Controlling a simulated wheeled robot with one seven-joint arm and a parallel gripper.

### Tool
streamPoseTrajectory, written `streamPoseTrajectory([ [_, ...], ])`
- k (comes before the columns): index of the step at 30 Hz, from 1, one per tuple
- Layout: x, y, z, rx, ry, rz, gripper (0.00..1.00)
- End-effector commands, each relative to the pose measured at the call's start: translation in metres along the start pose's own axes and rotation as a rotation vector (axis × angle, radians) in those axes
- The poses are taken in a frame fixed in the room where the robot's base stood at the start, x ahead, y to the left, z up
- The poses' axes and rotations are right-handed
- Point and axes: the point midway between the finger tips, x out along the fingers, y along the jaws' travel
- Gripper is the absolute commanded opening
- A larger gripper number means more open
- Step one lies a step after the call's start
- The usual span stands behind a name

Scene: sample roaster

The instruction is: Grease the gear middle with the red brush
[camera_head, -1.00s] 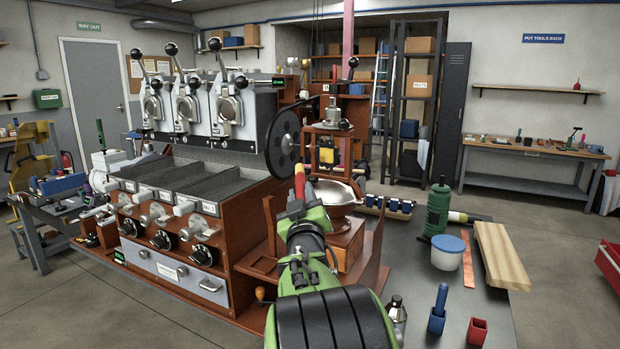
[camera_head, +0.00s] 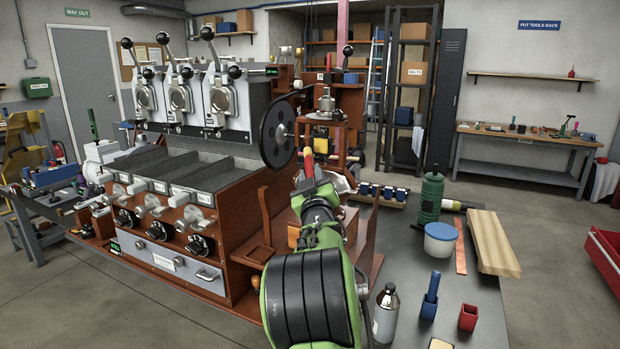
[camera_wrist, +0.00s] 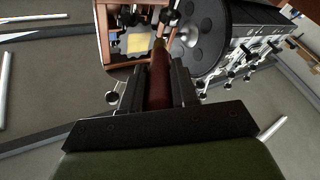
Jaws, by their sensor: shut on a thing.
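My gripper (camera_head: 314,184) is shut on the red brush (camera_head: 309,164), whose handle points up and away from me. In the wrist view the brush's dark red handle (camera_wrist: 159,82) lies between the two fingers (camera_wrist: 160,90); I cannot make out its bristles. In the head view my gripper and the brush cover most of that area.
A large black wheel (camera_head: 278,135) stands just left of the brush; it also shows in the wrist view (camera_wrist: 199,38). A blue holder (camera_head: 429,308), an empty red holder (camera_head: 468,317), a bottle (camera_head: 385,314) and a wooden board (camera_head: 490,243) stand to the right.

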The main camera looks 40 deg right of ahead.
Motion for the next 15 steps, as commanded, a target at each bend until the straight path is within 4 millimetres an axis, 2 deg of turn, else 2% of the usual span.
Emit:
streamPoseTrajectory([
  [15, 0.0030, 0.0018, 0.0013, -0.001, 0.000, 0.001, 0.00],
])
